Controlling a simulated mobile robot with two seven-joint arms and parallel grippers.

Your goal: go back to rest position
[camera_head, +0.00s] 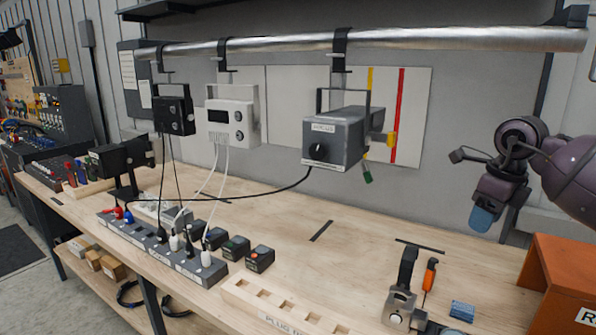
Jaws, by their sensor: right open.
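My right gripper (469,188) hangs in the air at the right of the head view, above the back right of the bench. Its jaws are apart, with one blue fingertip pointing down, and nothing is between them. It is clear of the grey box with a dial (333,138), which hangs to its left from the metal rail (400,43). My left gripper is not in view.
A black box (174,116) and a white box (231,123) also hang from the rail. Power strips (160,247) with plugs lie on the wooden bench (375,250). An orange bin (558,280) stands front right. Tools (429,280) lie nearby. The bench's middle is mostly clear.

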